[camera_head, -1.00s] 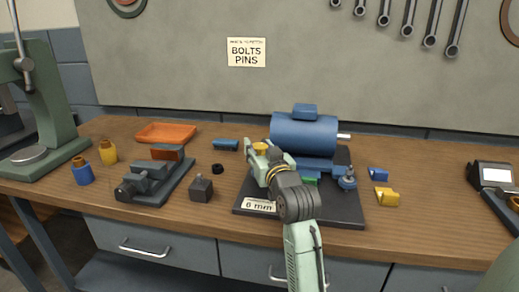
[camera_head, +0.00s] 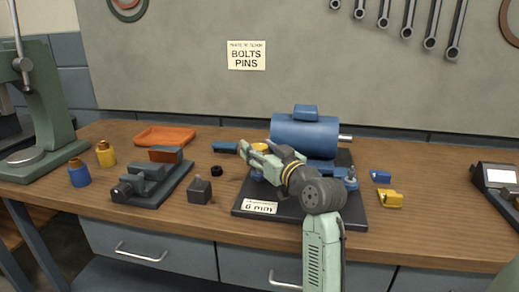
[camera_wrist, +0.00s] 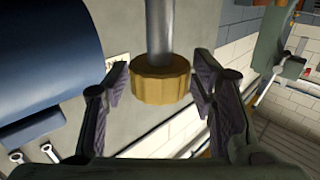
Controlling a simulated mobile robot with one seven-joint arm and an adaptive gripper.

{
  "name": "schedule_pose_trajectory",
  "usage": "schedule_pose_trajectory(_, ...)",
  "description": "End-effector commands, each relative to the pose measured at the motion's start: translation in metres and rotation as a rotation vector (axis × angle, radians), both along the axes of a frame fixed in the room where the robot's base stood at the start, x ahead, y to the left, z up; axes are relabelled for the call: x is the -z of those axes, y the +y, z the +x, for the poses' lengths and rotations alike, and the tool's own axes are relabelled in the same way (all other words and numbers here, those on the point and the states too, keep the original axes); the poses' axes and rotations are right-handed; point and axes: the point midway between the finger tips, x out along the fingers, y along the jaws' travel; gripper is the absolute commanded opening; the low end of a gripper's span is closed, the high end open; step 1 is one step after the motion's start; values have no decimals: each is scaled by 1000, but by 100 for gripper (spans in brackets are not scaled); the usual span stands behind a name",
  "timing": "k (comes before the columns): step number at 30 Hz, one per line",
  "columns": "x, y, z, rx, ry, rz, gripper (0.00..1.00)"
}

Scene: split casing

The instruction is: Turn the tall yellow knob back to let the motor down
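The yellow knob (camera_wrist: 160,80) has a ridged rim and sits on a grey shaft in the wrist view. In the head view only part of it (camera_head: 260,147) shows behind my gripper. My gripper (camera_wrist: 161,82) is open, with one finger on each side of the knob. A narrow gap shows at the left finger; whether the right finger touches is hard to tell. In the head view my gripper (camera_head: 255,160) is left of the blue motor (camera_head: 304,135), which sits above a dark base plate (camera_head: 355,217). The motor's underside is mostly hidden by my arm.
A dark vise (camera_head: 150,182), a grey block (camera_head: 199,190) and a black ring (camera_head: 216,171) lie to the left. Blue (camera_head: 381,176) and yellow (camera_head: 389,198) small parts lie to the right. An orange tray (camera_head: 165,135) is at the back left.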

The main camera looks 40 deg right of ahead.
Motion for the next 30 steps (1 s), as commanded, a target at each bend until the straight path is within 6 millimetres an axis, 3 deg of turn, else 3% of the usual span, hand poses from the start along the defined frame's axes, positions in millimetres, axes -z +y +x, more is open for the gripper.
schedule_pose_trajectory(14, 0, 0, -7, 2, -2, 1, 60)
schedule_pose_trajectory(30, 0, 13, -106, 2, -2, 0, 60)
